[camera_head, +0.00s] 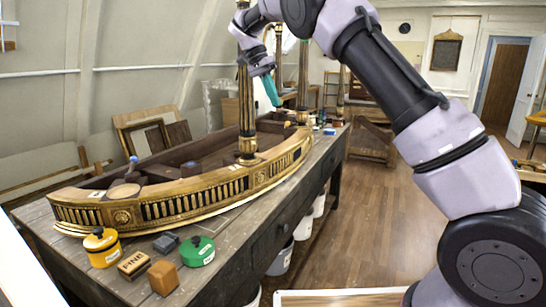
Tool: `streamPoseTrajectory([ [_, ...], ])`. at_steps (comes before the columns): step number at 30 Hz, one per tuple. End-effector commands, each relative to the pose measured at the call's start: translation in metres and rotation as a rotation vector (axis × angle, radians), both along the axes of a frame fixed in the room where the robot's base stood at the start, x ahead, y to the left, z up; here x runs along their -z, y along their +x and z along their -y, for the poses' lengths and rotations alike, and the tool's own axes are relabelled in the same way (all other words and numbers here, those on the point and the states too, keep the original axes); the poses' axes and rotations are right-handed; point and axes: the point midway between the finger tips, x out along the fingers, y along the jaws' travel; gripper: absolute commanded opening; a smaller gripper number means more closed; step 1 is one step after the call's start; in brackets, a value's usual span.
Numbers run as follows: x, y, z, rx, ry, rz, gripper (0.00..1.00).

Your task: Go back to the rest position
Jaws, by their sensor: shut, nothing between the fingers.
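My arm reaches in from the right and arches over to the far part of the workbench. My gripper (271,90) hangs high above the far part of the gilt console (170,208), beside a gilt column. Teal parts, which look like its fingers, point down and slightly right. They look closed together, with nothing visible held. The gripper is small in view and its fingertips are hard to make out. The console is curved, with dark slots along its gilt front, and lies on the bench.
At the bench's (225,255) near end stand a yellow tin (103,250), a green tin (197,252), a brown labelled block (133,265), an orange-brown block (163,278) and a grey block (166,243). Gilt columns (246,110) rise near my gripper. Wooden floor (375,215) is open to the right.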

Motion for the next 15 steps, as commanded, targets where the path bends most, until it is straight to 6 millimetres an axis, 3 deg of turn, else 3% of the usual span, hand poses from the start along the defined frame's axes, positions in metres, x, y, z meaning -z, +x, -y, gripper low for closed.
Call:
streamPoseTrajectory([
  [1, -0.018, -0.004, 0.030, -0.004, 0.055, -0.005, 0.00],
  [6, -0.053, -0.030, 0.103, -0.060, 0.217, 0.007, 0.00],
  [11, -0.077, -0.070, 0.157, -0.121, 0.351, 0.064, 0.00],
  [15, -0.090, -0.115, 0.192, -0.179, 0.445, 0.143, 0.00],
])
